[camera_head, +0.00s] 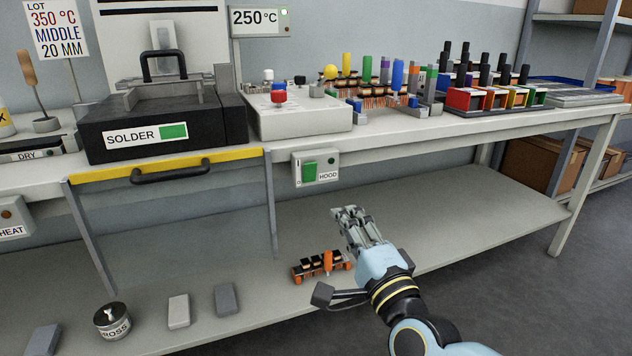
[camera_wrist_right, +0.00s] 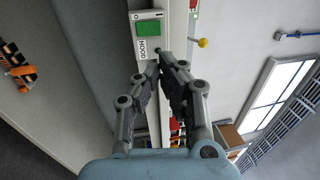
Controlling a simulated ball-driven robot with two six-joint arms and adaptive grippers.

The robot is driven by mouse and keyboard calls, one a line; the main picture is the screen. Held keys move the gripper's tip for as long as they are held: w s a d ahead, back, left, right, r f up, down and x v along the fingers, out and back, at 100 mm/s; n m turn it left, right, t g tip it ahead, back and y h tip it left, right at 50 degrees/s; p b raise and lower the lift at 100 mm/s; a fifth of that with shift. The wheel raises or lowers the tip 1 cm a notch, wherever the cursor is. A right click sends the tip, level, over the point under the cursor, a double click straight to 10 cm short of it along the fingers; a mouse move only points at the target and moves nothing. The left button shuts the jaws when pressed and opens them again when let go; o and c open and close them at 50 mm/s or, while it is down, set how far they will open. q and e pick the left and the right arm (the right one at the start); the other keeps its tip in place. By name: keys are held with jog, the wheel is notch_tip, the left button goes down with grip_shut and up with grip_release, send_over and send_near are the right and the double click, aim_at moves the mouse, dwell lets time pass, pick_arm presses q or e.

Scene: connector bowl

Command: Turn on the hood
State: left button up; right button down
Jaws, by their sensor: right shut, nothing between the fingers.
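The hood switch box (camera_head: 316,168) is a small pale box under the front edge of the bench, with a green rocker (camera_head: 309,172) and a HOOD label. The box also shows in the right wrist view (camera_wrist_right: 146,14), with its green rocker (camera_wrist_right: 148,28) marked O and I. My right gripper (camera_head: 347,212) is shut and empty, below and to the right of the box in the head view. In the right wrist view its fingertips (camera_wrist_right: 158,60) point toward the box, near the label, with an apparent gap. My left gripper is not in view.
A yellow bar with a black handle (camera_head: 170,171) is left of the box. The lower shelf holds an orange connector piece (camera_head: 321,265) and a jar (camera_head: 113,321).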

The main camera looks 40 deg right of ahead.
send_near(311, 165)
jog(key=x, duration=0.6)
jog(key=shift+w, duration=0.15)
jog(key=shift+w+d+r, duration=0.1)
jog(key=shift+w, duration=0.35)
